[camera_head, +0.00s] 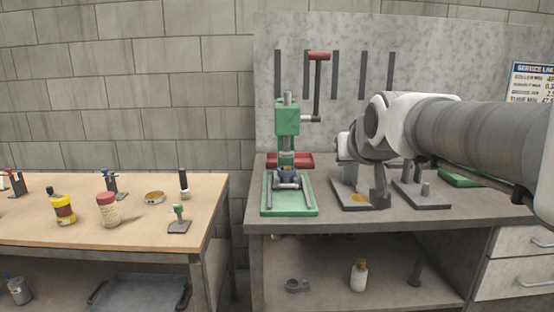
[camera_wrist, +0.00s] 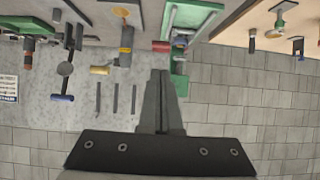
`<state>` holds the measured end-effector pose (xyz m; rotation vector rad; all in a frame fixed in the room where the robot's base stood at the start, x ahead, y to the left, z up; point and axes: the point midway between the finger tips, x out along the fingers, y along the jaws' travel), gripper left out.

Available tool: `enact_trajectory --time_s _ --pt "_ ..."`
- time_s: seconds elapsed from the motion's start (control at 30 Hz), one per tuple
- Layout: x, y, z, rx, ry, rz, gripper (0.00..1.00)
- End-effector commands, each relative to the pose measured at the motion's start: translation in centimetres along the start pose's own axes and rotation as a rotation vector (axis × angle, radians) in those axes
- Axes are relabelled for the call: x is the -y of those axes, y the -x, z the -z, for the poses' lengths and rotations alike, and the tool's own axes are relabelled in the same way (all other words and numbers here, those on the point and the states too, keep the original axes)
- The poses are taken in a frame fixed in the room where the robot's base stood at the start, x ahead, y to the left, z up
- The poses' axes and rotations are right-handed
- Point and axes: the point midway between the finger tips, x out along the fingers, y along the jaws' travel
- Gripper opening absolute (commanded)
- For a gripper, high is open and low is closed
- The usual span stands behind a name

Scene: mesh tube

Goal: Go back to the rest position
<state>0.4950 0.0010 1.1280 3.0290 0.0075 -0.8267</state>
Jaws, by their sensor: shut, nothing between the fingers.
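My gripper (camera_head: 380,197) is at the end of my arm, which reaches in from the right in the head view. It appears in front of the grey workbench (camera_head: 350,235), right of the green press. In the wrist view my gripper (camera_wrist: 160,74) shows its two dark fingers together, with nothing between them. The wrist view is upside down, with wall behind the fingers and the bench tools along the top. Part of the bench equipment behind my gripper is hidden in the head view.
A green arbor press (camera_head: 287,118) with a red-handled lever stands left of my gripper. A grey fixture (camera_head: 424,192) stands close by on the right. The wooden table (camera_head: 60,228) at left holds a yellow bottle (camera_head: 63,209), a red-capped jar (camera_head: 108,211) and small tools.

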Motion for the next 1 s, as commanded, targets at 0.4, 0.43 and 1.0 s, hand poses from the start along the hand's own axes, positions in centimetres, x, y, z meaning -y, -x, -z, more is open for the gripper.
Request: enact_trajectory --time_s 0.4,0.43,1.0 --pt "0.0 10.7 -22.2 0.444 -0.002 -0.002 0.00" --pt "0.0 11.3 -23.6 0.470 -0.003 -0.003 0.00" --pt "0.0 19.1 -16.6 0.547 -0.004 -0.003 0.00"
